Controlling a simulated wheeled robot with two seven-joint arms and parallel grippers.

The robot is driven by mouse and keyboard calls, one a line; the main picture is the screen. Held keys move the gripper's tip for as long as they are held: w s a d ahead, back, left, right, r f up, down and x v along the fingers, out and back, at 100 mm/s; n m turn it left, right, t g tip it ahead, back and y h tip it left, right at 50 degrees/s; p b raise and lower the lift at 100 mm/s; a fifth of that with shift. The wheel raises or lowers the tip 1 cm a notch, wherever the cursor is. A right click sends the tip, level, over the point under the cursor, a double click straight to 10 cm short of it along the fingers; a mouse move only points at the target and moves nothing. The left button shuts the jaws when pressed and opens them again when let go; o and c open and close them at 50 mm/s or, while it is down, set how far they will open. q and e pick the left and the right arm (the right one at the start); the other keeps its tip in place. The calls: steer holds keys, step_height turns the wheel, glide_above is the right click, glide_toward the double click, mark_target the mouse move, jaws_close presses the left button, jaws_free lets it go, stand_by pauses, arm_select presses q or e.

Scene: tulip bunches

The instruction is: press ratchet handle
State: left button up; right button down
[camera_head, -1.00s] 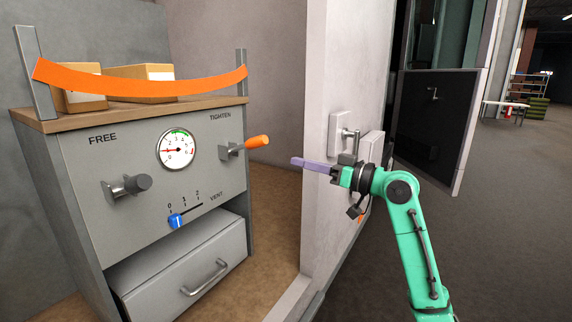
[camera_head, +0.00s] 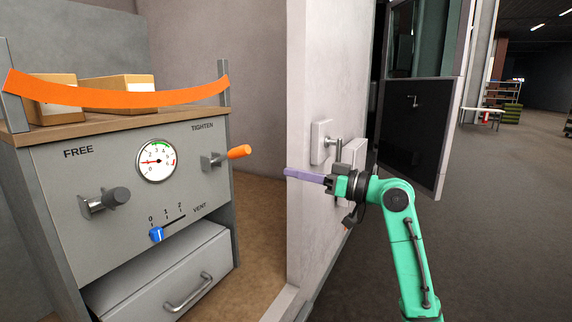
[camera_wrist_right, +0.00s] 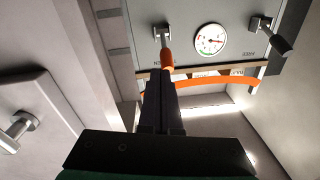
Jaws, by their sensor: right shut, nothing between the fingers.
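The ratchet handle (camera_head: 238,152) has an orange grip and a grey metal bracket. It sticks out from the cabinet's front under the word TIGHTEN. In the right wrist view the orange handle (camera_wrist_right: 167,60) shows just beyond my fingertips. My right gripper (camera_head: 290,172) is shut and empty, its purple fingers pointing left, to the right of the handle and a little lower in the picture. I see a gap between them in the head view. The gauge (camera_head: 157,161) has its needle at the left, low on the scale. My left gripper is not in view.
A grey knob (camera_head: 117,197) sits under FREE, and a blue slider (camera_head: 157,234) stands near 0 on the VENT scale. An orange strap (camera_head: 120,98) spans two posts before the boxes (camera_head: 54,98). A pale wall (camera_head: 312,90) with a door handle stands beside my right arm.

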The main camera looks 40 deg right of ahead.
steer(key=w+a+r+g+h+p, duration=0.1)
steer(key=w+r+g+p, duration=0.2)
steer(key=r+p, duration=0.5)
steer(key=w+a+r+g+h+p, duration=0.1)
steer(key=w+r+g+p, duration=0.3)
steer(key=r+p, duration=0.5)
steer(key=p, duration=1.1)
steer(key=shift+h+p, duration=0.4)
steer(key=shift+w, duration=0.1)
steer(key=p, duration=0.5)
glide_above(229, 154)
steer(key=d, duration=0.4)
steer(key=f, duration=0.4)
steer(key=shift+s+a+f, duration=0.25)
steer(key=shift+s+f, duration=0.1)
steer(key=shift+f, duration=0.05)
steer(key=f+p, duration=0.1)
steer(key=f, duration=0.1)
steer(key=s+f+p, duration=0.1)
steer(key=shift+a+f, duration=0.2)
steer(key=shift+f, duration=0.2)
steer(key=shift+s+f, duration=0.3)
